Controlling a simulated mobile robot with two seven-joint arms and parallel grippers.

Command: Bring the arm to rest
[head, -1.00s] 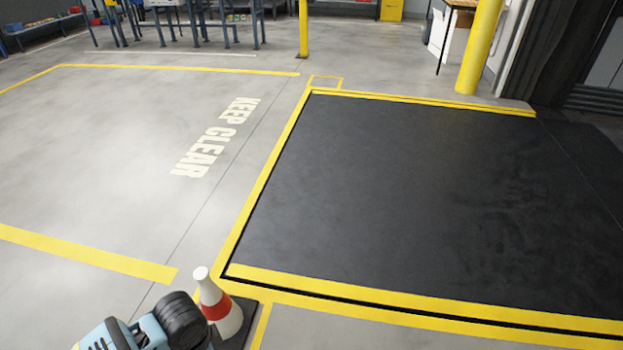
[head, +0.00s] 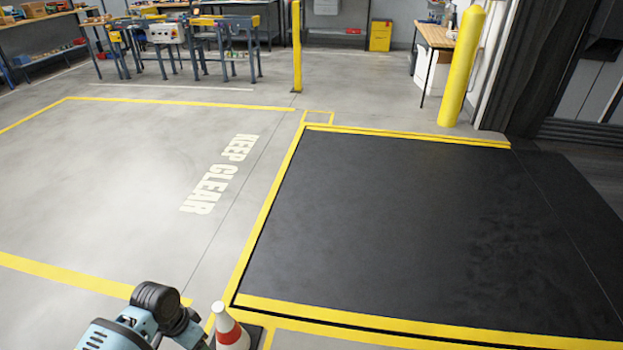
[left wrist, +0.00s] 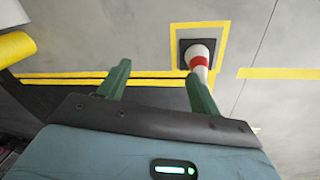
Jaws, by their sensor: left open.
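My left arm (head: 130,325) comes in at the bottom left of the head view, a light blue link with a black joint. The gripper end is cut off or hidden there. In the left wrist view my left gripper (left wrist: 157,76) has two green fingers, spread apart with nothing between them. Its right finger overlaps part of a red-and-white traffic cone (left wrist: 199,50) standing on a dark base on the floor. I cannot tell the gap between finger and cone. My right gripper is in neither view.
The cone (head: 229,330) stands close by my left arm in the head view. A black dock plate (head: 420,230) with yellow edges fills the right. The floor marked KEEP CLEAR (head: 220,174) is empty. A yellow post (head: 462,65) and workbenches (head: 190,35) stand farther back.

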